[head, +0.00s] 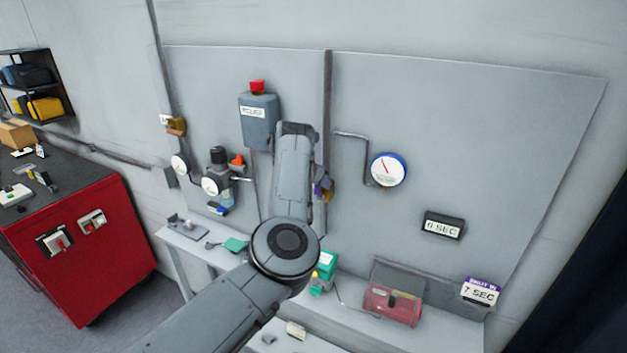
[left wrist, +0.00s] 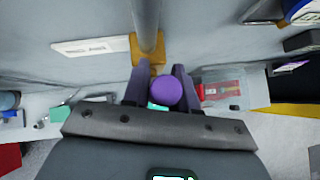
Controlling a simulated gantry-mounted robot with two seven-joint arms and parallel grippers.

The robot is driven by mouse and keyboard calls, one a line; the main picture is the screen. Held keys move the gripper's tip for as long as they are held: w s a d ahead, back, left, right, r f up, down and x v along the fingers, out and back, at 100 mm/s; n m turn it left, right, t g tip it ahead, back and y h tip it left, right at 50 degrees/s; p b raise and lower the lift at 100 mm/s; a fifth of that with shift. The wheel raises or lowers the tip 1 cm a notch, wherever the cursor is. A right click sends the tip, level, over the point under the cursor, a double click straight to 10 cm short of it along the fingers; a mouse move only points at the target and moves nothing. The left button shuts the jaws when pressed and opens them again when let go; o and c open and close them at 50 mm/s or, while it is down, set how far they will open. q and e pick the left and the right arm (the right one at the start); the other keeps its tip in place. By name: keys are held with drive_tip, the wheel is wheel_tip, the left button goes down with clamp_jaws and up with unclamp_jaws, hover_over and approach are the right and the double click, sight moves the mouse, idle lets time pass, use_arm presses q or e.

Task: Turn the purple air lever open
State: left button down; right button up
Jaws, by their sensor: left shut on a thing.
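The purple air lever (left wrist: 167,91) shows in the left wrist view as a round purple knob beside a brass valve body (left wrist: 146,48) on a grey pipe. In the head view a bit of purple (head: 322,182) shows by the brass fitting (head: 327,194), just right of my left arm. My left gripper (left wrist: 161,80) is shut on the purple lever, with one dark finger on each side of the knob. My forearm hides much of the gripper in the head view. My right gripper is in neither view.
A round gauge (head: 388,169) is on the panel right of the lever. A grey tank (head: 259,120) with a red top is to the left. A red cabinet (head: 90,265) is far left.

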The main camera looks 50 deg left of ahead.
use_arm(q)
drive_tip(key=shift+a+f, duration=0.1)
idle(0.4)
drive_tip(key=c, duration=1)
unclamp_jaws()
drive_tip(key=shift+s+r, duration=0.25)
drive_tip(key=shift+r, duration=0.1)
drive_tip(key=v, duration=1)
drive_tip(key=shift+s, duration=0.1)
